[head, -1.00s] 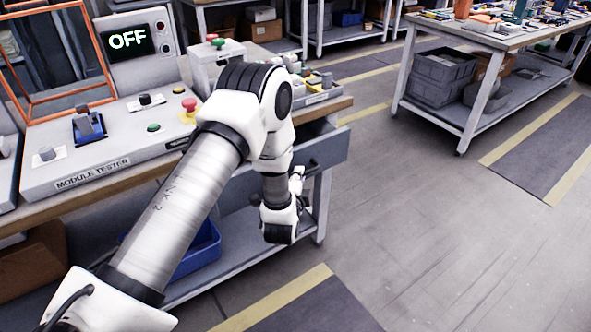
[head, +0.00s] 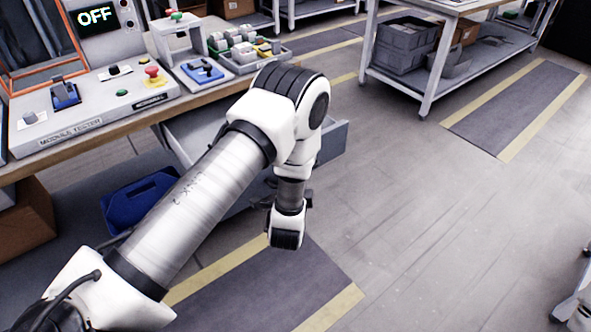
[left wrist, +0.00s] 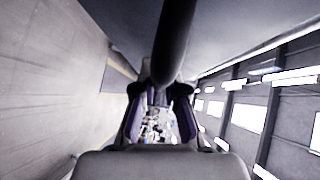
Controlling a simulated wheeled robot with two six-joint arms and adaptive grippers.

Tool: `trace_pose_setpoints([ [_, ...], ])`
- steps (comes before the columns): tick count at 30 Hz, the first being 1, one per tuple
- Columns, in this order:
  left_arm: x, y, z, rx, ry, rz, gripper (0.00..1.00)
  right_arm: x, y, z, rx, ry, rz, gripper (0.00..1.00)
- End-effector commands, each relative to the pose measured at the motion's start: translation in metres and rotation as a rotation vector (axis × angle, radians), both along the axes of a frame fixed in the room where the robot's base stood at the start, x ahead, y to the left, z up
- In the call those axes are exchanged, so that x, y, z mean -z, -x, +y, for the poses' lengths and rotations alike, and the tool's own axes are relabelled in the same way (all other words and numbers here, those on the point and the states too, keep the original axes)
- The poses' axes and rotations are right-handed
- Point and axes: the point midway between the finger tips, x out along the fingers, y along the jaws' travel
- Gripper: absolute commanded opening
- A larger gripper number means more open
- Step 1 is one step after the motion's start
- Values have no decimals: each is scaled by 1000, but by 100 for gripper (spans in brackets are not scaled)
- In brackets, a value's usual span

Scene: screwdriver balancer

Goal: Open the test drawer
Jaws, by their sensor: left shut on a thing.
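The test drawer (head: 335,141) sits under the module tester bench in the head view. It is pulled out from the bench, and part of its pale inside (head: 187,137) shows behind my left arm. My left gripper (head: 307,197) is at the drawer's front, mostly hidden by its own wrist. In the left wrist view, my left gripper (left wrist: 157,95) is closed around the dark bar-shaped drawer handle (left wrist: 176,40), which runs up between the fingers. The exact contact is hard to see.
The module tester (head: 80,120) stands on the bench with its screen reading OFF. A blue bin (head: 135,200) is below the bench. A shelf table (head: 440,75) with grey crates stands at the back right. The floor in front and to the right is clear.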

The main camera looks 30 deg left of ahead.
Motion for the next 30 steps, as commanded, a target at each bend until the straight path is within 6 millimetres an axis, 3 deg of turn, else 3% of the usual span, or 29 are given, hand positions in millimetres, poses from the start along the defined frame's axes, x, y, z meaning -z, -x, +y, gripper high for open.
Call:
trace_pose_setpoints([
  [10, 0, 0, 0, 0, 1, -1, 0, 0, 0, 0, 0, 0, 0, 40],
  [11, 0, 0, 0, 0, 1, -1, 22, 0, 0, 0, 0, 0, 0, 40],
  [12, 0, 0, 0, 0, 1, 0, 36, 0, 0, 0, 0, 0, 0, 40],
  [13, 0, 0, 0, 0, 1, 0, 37, 0, 0, 0, 0, 0, 0, 40],
  [23, 0, 3, -2, 0, 1, 0, 37, 0, 0, 0, 0, 0, 0, 40],
  [26, -2, 14, -7, 2, 0, 2, 37, 0, 0, 0, 0, 0, 0, 40],
  [30, -6, 44, -19, 4, -2, 5, 37, 0, 0, 0, 0, 0, 0, 40],
])
